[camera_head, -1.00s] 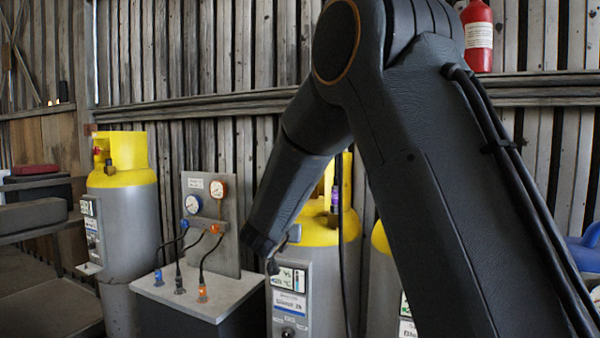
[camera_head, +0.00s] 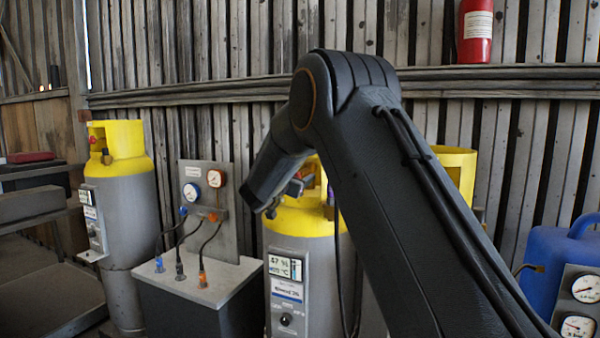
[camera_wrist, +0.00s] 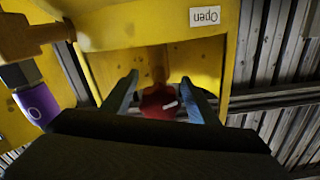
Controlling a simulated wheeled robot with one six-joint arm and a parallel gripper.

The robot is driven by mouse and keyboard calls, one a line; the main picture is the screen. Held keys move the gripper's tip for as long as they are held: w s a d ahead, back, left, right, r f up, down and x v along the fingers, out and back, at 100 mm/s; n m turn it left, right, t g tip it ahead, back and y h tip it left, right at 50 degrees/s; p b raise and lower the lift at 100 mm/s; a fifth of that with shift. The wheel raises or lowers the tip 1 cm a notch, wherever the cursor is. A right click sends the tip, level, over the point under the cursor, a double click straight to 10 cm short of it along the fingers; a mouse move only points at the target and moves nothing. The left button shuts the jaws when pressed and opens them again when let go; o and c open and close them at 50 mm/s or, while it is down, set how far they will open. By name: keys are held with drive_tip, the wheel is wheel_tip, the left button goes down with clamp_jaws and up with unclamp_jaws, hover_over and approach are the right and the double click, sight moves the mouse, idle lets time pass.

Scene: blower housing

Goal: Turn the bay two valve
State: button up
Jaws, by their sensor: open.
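In the wrist view my gripper (camera_wrist: 160,95) is open. Its two fingers stand on either side of a red valve handle (camera_wrist: 158,103) with a white mark. I cannot tell if they touch it. The handle sits inside a yellow collar (camera_wrist: 130,28) that bears an upside-down "Open" label (camera_wrist: 205,16). In the head view my arm reaches over the middle grey cylinder with a yellow top (camera_head: 295,222). A panel with a small display (camera_head: 285,266) is on its front; its bay number is not readable. My fingertips are not clear in the head view.
Another yellow-topped cylinder (camera_head: 125,205) stands at the left. A gauge board (camera_head: 205,190) with cables rises from a box (camera_head: 200,284) between them. Another yellow collar (camera_head: 458,165) shows behind my arm. A blue container (camera_head: 550,262) and a red extinguisher (camera_head: 476,32) are at right.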

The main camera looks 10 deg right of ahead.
drive_tip(key=shift+w+d, duration=0.25)
drive_tip(key=shift+w, duration=0.05)
drive_tip(key=c, duration=1)
drive_tip(key=shift+c, duration=0.2)
